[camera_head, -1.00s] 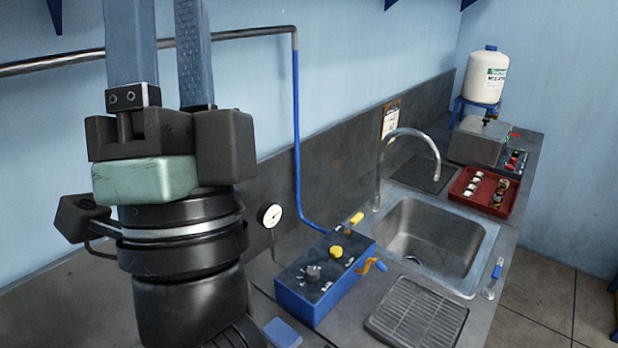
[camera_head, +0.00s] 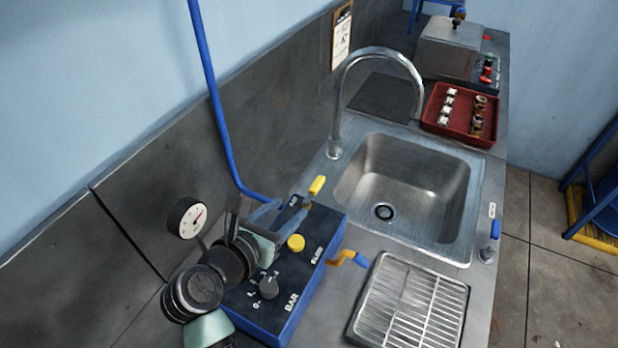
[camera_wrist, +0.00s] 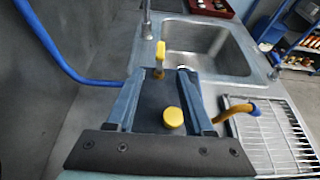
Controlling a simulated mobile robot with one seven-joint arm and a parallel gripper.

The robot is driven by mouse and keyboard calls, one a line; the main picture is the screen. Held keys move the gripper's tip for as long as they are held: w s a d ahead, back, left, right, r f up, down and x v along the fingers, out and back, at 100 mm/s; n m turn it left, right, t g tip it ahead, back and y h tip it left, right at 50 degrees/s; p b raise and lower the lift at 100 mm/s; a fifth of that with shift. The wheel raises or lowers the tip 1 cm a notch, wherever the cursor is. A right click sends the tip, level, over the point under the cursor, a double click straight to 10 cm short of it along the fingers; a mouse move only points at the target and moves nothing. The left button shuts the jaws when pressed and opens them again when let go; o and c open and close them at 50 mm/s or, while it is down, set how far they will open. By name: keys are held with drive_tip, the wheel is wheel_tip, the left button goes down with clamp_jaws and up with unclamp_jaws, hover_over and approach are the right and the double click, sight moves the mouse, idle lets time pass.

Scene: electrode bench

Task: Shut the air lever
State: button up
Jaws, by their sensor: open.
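The air lever (camera_head: 317,186) is a small yellow handle at the back end of the blue control box (camera_head: 290,317), near where the blue hose arrives. In the wrist view the yellow lever (camera_wrist: 160,50) stands up just beyond my fingertips, roughly midway between them. My gripper (camera_head: 284,207) is open and empty above the box, with its fingers pointing toward the lever. In the wrist view my gripper (camera_wrist: 160,82) frames the box top. I see no clear contact with the lever. My wrist hides the box's left side.
A gauge (camera_head: 187,218) is left, the faucet (camera_head: 335,130) behind, the sink (camera_head: 400,190) and drain rack (camera_head: 410,305) right.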

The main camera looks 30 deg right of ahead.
sight(314, 186)
drive_tip(key=x, duration=1.1)
drive_tip(key=shift+w+d+p, duration=0.1)
drive_tip(key=shift+d+p, duration=0.1)
drive_tip(key=shift+p, duration=0.15)
drive_tip(key=shift+c, duration=0.3)
clamp_jaws()
idle(0.6)
